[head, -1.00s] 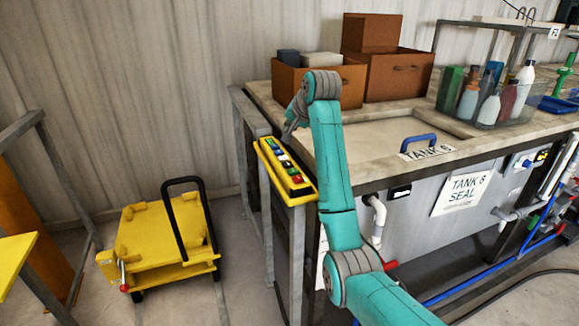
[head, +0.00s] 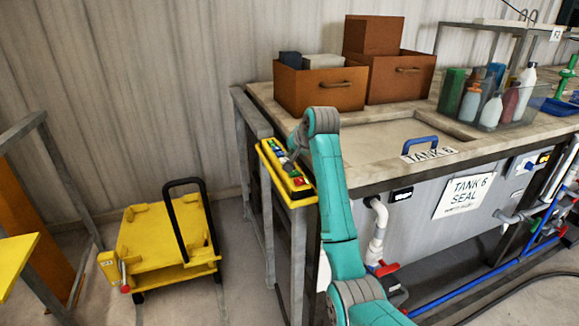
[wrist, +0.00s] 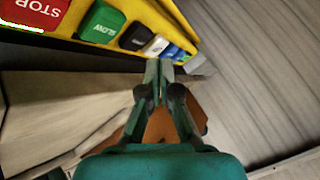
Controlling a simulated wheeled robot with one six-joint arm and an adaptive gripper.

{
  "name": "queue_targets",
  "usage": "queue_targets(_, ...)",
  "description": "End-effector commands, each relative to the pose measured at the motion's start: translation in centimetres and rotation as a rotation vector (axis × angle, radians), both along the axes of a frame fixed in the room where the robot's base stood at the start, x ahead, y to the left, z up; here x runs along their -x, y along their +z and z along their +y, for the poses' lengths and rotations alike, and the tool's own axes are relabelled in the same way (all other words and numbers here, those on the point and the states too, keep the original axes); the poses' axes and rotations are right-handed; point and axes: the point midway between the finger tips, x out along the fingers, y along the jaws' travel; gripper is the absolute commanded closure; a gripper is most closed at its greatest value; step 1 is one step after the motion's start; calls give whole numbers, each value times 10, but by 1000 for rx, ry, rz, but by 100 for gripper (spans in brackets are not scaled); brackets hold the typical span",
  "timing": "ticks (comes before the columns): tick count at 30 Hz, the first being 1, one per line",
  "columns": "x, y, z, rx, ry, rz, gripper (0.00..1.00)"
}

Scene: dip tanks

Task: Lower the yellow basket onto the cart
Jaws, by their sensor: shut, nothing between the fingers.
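The yellow cart (head: 150,240) stands on the floor at the left of the head view. It has a black push handle (head: 178,225), and its deck is bare. I see no yellow basket in either view. A yellow control panel (head: 303,192) sits on a grey post beside the tank, with a row of coloured buttons. The wrist view shows its red STOP button (wrist: 36,8), green button (wrist: 101,21), black button (wrist: 136,35), white button (wrist: 156,46) and blue button (wrist: 172,51). My gripper (wrist: 160,68) is shut and empty, its tips close to the white and blue buttons. Contact cannot be told.
Tank 6 (head: 420,205) stands right of the panel, with a blue-handled lid (head: 380,140). Brown boxes (head: 318,92) and a clear bin of bottles (head: 487,108) sit on its top. A grey frame (head: 65,180) stands at far left. Floor between cart and post is clear.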

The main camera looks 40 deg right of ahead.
Motion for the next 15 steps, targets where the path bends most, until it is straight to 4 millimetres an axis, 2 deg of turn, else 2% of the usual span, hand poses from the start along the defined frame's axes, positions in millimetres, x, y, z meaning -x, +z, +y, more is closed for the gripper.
queue_targets(6,0,-10,0,0,0,0,100)
queue_targets(15,0,-11,0,0,0,0,100)
